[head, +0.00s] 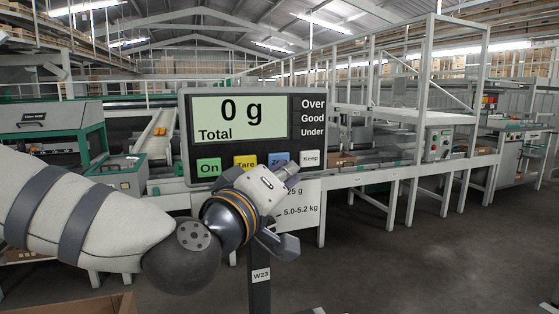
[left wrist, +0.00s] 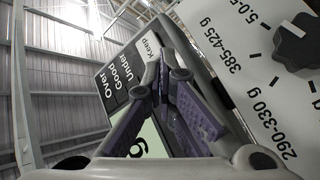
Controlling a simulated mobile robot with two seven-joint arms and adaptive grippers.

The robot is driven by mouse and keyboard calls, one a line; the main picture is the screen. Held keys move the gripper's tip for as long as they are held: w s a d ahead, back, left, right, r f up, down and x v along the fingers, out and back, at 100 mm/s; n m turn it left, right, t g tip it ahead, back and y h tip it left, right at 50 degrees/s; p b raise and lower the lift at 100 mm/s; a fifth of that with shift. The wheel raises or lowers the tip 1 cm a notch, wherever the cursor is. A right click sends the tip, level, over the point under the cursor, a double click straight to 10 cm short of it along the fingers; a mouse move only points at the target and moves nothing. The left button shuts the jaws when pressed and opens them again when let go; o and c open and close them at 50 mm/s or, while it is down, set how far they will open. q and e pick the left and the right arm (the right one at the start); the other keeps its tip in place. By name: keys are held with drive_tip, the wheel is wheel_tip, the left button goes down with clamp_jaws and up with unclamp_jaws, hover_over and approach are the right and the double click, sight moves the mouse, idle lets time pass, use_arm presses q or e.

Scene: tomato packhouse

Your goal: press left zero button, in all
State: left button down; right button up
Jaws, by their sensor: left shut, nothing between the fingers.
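The grey scale display (head: 240,118) shows "0 g" and "Total" in the head view. Along its lower edge are a green On button (head: 208,167), a yellow Tare button (head: 245,161), a blue Zero button (head: 278,158) and a white Keep button (head: 310,158). My left gripper (head: 291,172) is shut and empty, its fingertips at the lower right of the Zero button, whose lower part is hidden. In the left wrist view the shut fingertips (left wrist: 170,77) lie over the panel beside the Keep button (left wrist: 150,47); Zero is hidden there. Contact cannot be told. My right gripper is out of view.
A white plate with weight ranges (head: 300,205) sits below the display, on a dark post marked W23 (head: 261,275). In the left wrist view the plate carries a black knob (left wrist: 298,45). Conveyors and a metal frame (head: 430,100) stand behind. Floor at right is clear.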

use_arm(q)
drive_tip(key=shift+s+d, duration=0.2)
drive_tip(key=shift+s, duration=0.25)
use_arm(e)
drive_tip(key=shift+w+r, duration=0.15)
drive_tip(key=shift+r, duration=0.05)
use_arm(q)
drive_tip(key=s, duration=0.1)
drive_tip(key=s+d+p, duration=0.1)
drive_tip(key=s, duration=0.1)
drive_tip(key=s+d+p, duration=0.1)
drive_tip(key=shift+s, duration=0.3)
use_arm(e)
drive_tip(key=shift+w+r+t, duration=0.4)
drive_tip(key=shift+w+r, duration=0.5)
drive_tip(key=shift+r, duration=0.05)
